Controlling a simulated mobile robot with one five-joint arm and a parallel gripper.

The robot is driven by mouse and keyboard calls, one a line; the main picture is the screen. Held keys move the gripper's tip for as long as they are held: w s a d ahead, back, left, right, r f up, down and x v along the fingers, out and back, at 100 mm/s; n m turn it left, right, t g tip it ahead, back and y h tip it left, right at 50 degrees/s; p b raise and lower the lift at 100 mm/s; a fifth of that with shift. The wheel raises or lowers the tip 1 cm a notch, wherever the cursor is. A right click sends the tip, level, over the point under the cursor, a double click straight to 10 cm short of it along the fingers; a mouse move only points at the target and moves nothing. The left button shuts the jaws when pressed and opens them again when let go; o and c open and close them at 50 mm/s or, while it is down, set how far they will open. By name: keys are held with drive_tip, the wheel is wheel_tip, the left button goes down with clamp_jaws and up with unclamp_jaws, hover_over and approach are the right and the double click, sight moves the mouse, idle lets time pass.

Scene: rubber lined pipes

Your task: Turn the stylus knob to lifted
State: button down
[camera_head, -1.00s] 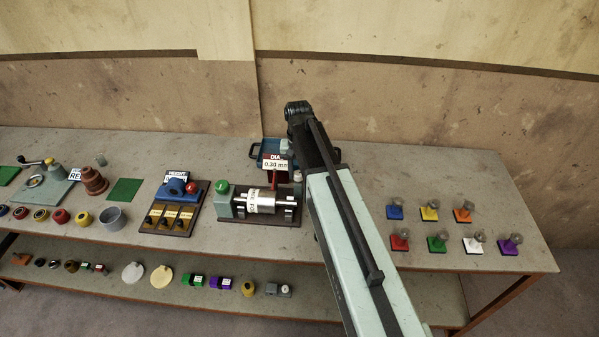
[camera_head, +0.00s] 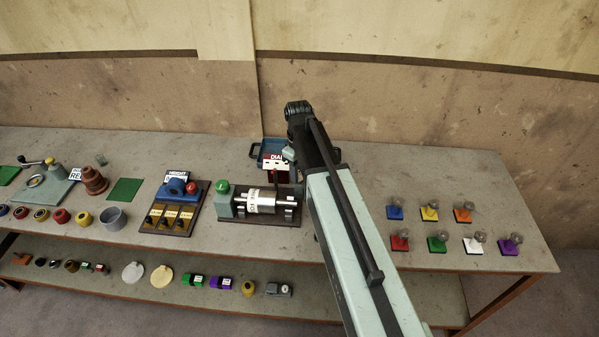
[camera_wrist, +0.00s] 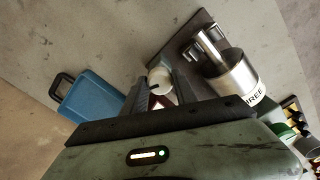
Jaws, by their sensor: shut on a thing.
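The stylus knob appears as a cream round knob (camera_wrist: 160,79) in the wrist view, between the fingertips of my gripper (camera_wrist: 162,84). My gripper is shut on it. The knob sits beside a silver roller (camera_wrist: 232,76), which also shows in the head view (camera_head: 261,201) on its dark-based bench device (camera_head: 283,220). In the head view my arm hides most of the gripper and the knob. A red dial with a white label (camera_head: 277,163) stands behind the roller. Which way the knob points cannot be told.
A blue tray (camera_wrist: 90,101) lies close by on the bench. A green button (camera_head: 222,186) tops the device's left end. A height block (camera_head: 174,190) stands to the left. Several coloured squares with clear knobs (camera_head: 429,212) lie to the right. The bench behind them is clear.

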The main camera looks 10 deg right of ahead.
drive_tip(key=shift+n, duration=2.3)
drive_tip(key=c, duration=1)
unclamp_jaws()
drive_tip(key=shift+o, duration=0.2)
wheel_tip(320, 180, up, 8)
drive_tip(key=p, duration=0.8)
drive_tip(key=shift+f, duration=0.15)
